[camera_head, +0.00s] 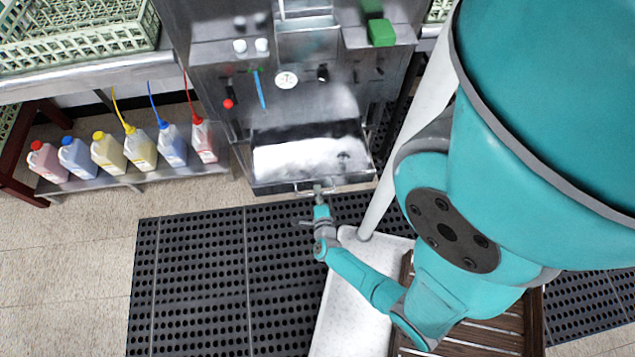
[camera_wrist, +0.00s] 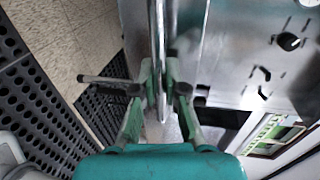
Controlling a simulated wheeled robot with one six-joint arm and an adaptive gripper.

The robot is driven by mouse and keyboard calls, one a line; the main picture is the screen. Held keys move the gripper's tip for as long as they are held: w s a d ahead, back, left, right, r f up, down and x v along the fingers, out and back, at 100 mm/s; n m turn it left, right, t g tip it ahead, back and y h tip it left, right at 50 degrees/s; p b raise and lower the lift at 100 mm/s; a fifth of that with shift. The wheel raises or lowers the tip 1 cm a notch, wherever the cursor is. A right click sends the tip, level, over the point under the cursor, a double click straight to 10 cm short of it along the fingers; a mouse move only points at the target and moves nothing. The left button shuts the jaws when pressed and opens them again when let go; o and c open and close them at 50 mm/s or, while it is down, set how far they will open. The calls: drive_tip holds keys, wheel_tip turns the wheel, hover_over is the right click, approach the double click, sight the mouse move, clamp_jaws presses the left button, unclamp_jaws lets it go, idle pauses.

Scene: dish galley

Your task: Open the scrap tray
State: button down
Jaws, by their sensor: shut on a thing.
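The scrap tray (camera_head: 263,187) is a metal drawer low in the front of the steel dish machine. It stands out from the machine front, and its pale inner floor shows from above. My gripper (camera_head: 318,188) is at the middle of the tray's front edge, shut on the tray handle. In the wrist view my gripper (camera_wrist: 163,85) has its two fingers on either side of a thin metal bar (camera_wrist: 157,40), seen nearly edge-on. The fingers hide the exact contact.
The steel machine (camera_head: 345,103) has knobs, a gauge and a green block on its front. Several coloured bottles (camera_head: 140,148) stand on a low shelf at left. Black perforated mats (camera_head: 200,270) cover the floor before the tray. Green racks (camera_head: 80,40) sit on the counter.

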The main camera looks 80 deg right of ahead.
drive_tip(key=shift+s+a, duration=0.1)
drive_tip(key=shift+a, duration=0.2)
drive_tip(key=c, duration=1.2)
unclamp_jaws()
drive_tip(key=v, duration=1.1)
drive_tip(key=shift+s+a, duration=0.2)
drive_tip(key=shift+a, duration=0.1)
drive_tip(key=shift+a, duration=0.1)
